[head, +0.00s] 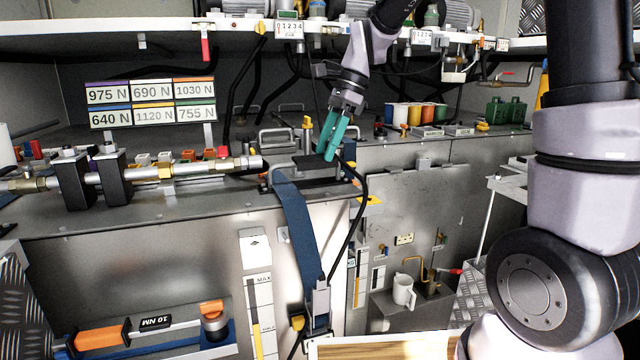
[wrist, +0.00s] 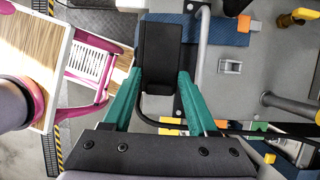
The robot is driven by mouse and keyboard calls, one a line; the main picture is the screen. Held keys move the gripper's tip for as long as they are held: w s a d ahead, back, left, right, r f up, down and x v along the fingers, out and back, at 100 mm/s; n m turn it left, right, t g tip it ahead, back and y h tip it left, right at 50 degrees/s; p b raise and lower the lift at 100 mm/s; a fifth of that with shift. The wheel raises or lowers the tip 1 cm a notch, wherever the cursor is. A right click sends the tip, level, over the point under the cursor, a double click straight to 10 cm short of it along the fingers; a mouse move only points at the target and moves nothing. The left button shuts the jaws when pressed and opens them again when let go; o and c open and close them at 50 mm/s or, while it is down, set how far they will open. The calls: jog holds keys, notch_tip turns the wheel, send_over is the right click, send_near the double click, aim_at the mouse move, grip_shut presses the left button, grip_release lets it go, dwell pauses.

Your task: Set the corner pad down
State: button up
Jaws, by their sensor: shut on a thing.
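My gripper (head: 331,138) has teal fingers and points down at the front edge of the bench, near the top of a blue strap. In the wrist view, my gripper (wrist: 160,78) is shut on a black block, the corner pad (wrist: 160,50), with one finger on each side. In the head view, a dark block at the fingertips looks like the same pad (head: 318,168). The blue strap (head: 299,225) runs down the bench front to a buckle; it also shows in the wrist view (wrist: 228,34) beside the pad. Whether the pad touches bench or strap is unclear.
A metal pipe with fittings (head: 190,170) lies left on the bench, under force labels (head: 152,103). A black cable (head: 357,210) hangs right of the strap. Coloured spools (head: 415,114) stand at the back right. A jug (head: 403,289) sits on a low shelf.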

aim_at(321, 194)
notch_tip(321, 194, down, 8)
jog(key=shift+r, duration=0.15)
dwell(0.4)
jog(key=o, duration=1.4)
jog(key=v, duration=1.2)
jog(key=shift+s+d+r+n+t+h, duration=0.4)
jog(key=shift+s+d+r+n+t, duration=0.45)
jog(key=shift+s+d+n+t, duration=1.25)
jog(key=shift+s+d+r+n+t+h, duration=0.4)
jog(key=shift+s+d+r+n+t, duration=0.75)
jog(key=shift+s+d, duration=1.95)
jog(key=shift+s+d+r+n+t+h, duration=0.45)
jog(key=shift+s+d+n+t, duration=0.5)
jog(key=shift+s+d+n, duration=1.45)
